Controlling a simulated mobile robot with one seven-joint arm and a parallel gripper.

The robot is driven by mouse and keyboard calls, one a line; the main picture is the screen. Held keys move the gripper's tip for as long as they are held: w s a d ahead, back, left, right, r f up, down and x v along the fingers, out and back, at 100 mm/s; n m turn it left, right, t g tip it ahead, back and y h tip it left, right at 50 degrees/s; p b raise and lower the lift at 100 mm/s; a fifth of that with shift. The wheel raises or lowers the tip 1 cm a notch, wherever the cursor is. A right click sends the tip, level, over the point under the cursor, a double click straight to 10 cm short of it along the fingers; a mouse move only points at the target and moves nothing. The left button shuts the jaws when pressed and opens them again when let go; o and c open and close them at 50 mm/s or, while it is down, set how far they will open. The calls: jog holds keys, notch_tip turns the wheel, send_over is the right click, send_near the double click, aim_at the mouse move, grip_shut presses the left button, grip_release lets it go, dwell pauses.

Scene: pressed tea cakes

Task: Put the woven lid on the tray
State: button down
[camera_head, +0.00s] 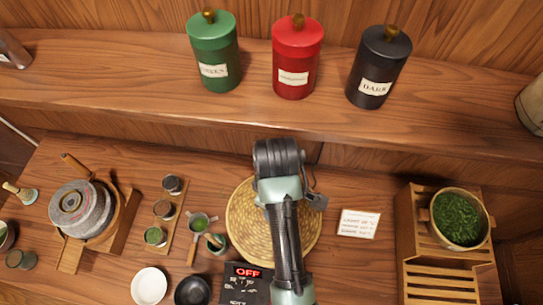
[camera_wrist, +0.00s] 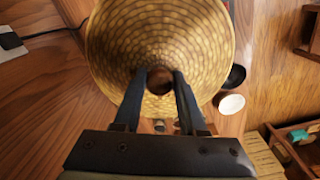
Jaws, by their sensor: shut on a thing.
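The woven lid (camera_head: 239,225) is a round, straw-coloured disc at the middle of the counter, partly hidden under my arm in the head view. In the wrist view the woven lid (camera_wrist: 115,50) fills the upper middle, with a dark round knob (camera_wrist: 160,84) at its centre. My gripper (camera_wrist: 160,76) is shut on this knob, one dark finger on each side. In the head view the fingers are hidden. I cannot tell how far the lid is above the counter. A slatted wooden tray (camera_head: 438,283) stands at the right, with a bowl of green leaves (camera_head: 457,218) on its back part.
A black scale (camera_head: 238,283) reading OFF, a white bowl (camera_head: 149,286) and a black bowl (camera_head: 192,291) are near the front. A stone mill (camera_head: 82,208) stands left. A white card (camera_head: 359,224) lies between lid and tray. Green, red and black canisters (camera_head: 298,60) line the shelf.

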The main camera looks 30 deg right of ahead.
jog(key=shift+d, duration=0.15)
jog(key=shift+w+f, duration=0.15)
jog(key=shift+f, duration=0.1)
jog(key=shift+w+f, duration=0.1)
jog(key=shift+f, duration=0.3)
jog(key=c, duration=0.8)
grip_release()
jog(key=shift+c, duration=0.2)
jog(key=o, duration=0.4)
